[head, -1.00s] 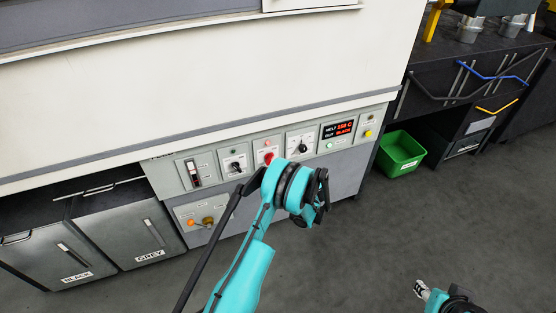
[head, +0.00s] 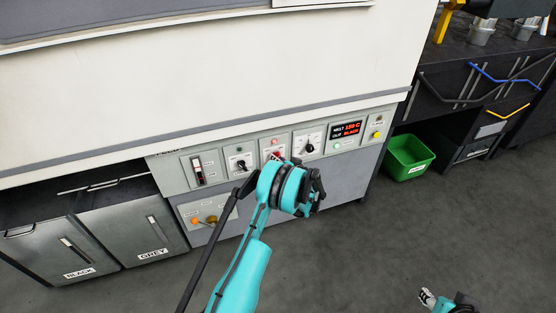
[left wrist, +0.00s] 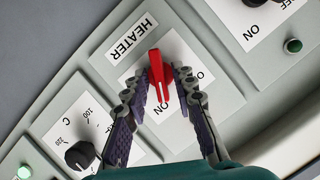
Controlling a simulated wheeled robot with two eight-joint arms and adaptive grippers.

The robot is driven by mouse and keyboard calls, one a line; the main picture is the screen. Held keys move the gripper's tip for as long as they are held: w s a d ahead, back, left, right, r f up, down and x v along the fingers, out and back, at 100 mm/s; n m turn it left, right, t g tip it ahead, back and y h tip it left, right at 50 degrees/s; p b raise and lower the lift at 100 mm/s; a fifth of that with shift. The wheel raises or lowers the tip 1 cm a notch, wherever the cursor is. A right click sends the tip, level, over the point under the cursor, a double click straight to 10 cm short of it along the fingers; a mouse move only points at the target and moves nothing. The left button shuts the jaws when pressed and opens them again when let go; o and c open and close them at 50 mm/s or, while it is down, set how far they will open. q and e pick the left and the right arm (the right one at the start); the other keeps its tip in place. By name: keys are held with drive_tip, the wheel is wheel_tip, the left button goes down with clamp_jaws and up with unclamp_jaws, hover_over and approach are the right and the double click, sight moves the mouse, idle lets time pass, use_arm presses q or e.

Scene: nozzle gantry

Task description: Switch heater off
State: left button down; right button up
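The red heater switch (left wrist: 158,76) sits on a white plate under the label HEATER (left wrist: 132,39) in the left wrist view. Its lever has a white line at its lower end; the setting lettering beside it is partly hidden by my fingers. My left gripper (left wrist: 162,80) is open, its two fingers on either side of the red lever, very close to it. Contact is not clear. In the head view my left gripper (head: 312,192) is in front of the control panel, partly covering the switch (head: 277,155). My right gripper (head: 427,298) is low at the right, apart from everything.
The panel has black knobs (head: 240,165) on both sides of the heater switch and a red-lit display (head: 346,130). Bins marked BLACK and GREY (head: 153,254) stand at the left. A green bin (head: 410,158) is on the floor at the right. The floor in front is clear.

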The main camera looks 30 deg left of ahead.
use_arm(q)
drive_tip(key=shift+n, duration=0.3)
drive_tip(key=n+t+h, duration=0.1)
drive_tip(key=n, duration=0.1)
drive_tip(key=n+t+h, duration=0.1)
drive_tip(key=n, duration=0.2)
drive_tip(key=n+t+h, duration=0.1)
drive_tip(key=n+t, duration=0.1)
drive_tip(key=shift+s+a+h, duration=0.25)
drive_tip(key=shift+s+h, duration=0.1)
drive_tip(key=shift+h, duration=0.05)
drive_tip(key=shift+n, duration=0.4)
idle(0.4)
drive_tip(key=c, duration=1.6)
unclamp_jaws()
